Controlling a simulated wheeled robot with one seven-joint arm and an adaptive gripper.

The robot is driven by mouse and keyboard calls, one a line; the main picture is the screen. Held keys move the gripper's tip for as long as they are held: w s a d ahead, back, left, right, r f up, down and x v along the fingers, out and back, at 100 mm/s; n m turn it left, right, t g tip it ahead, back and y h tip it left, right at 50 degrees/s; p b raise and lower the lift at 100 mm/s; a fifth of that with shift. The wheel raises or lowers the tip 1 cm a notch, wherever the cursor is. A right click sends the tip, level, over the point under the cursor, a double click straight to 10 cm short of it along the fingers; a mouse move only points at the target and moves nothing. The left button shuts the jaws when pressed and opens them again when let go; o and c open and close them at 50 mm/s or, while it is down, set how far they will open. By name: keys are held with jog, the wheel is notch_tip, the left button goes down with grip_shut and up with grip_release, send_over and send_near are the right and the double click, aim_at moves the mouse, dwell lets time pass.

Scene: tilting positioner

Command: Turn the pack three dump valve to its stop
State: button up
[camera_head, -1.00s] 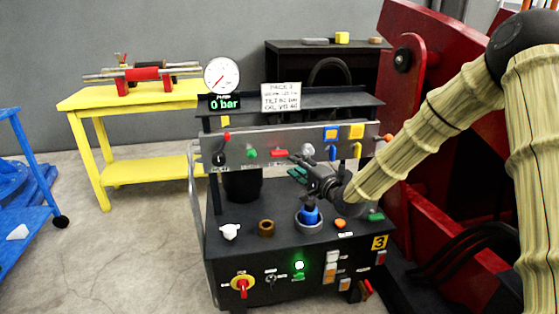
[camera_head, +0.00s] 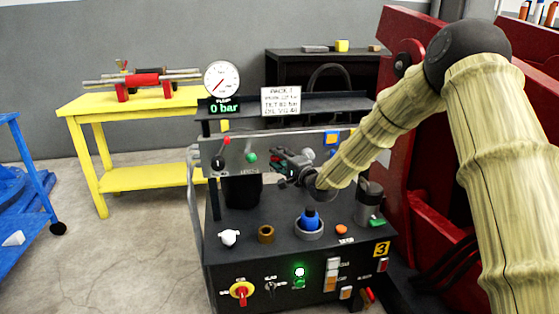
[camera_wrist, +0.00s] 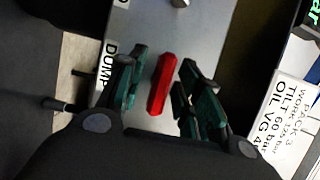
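The dump valve's red handle (camera_wrist: 162,84) is on the grey panel (camera_wrist: 195,30) beside a label reading DUMP, in the wrist view. My gripper (camera_wrist: 163,92) is open, with one finger on each side of the handle; I cannot tell whether either touches it. In the head view my gripper (camera_head: 279,160) is at the front of the panel (camera_head: 212,150) and hides the red handle. The pack (camera_head: 222,235) bears a yellow 3 label. Its round gauge (camera_head: 221,79) has a display (camera_head: 224,106) reading 0 bar.
A red-knobbed lever (camera_head: 226,142) and green knob (camera_head: 251,157) sit left of my gripper. Below are a blue-topped part (camera_head: 310,218), brown ring (camera_head: 266,234), white fitting (camera_head: 229,238) and dark cylinder (camera_head: 369,200). A large red machine (camera_head: 420,160) stands right.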

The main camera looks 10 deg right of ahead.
grip_shut()
jog(key=shift+r+p, duration=0.1)
jog(key=shift+p, duration=0.3)
jog(key=shift+r+n+g+h+p, duration=0.15)
jog(key=shift+n+g+h+p, duration=0.15)
jog(key=shift+n+p, duration=0.8)
jog(key=n+g+h+p, duration=0.1)
jog(key=n+p, duration=0.2)
jog(key=p, duration=0.2)
jog(key=n+h+p, duration=0.1)
jog(key=n+p, duration=0.1)
jog(key=n+g+h+p, duration=0.1)
jog(key=n+h+p, duration=0.1)
jog(key=n, duration=0.1)
jog(key=shift+f, duration=0.2)
jog(key=n+h+p, duration=0.1)
jog(key=n+h, duration=0.1)
jog(key=n, duration=0.1)
jog(key=shift+g, duration=0.3)
jog(key=shift+f+n+p, duration=0.1)
jog(key=shift+n+p, duration=0.2)
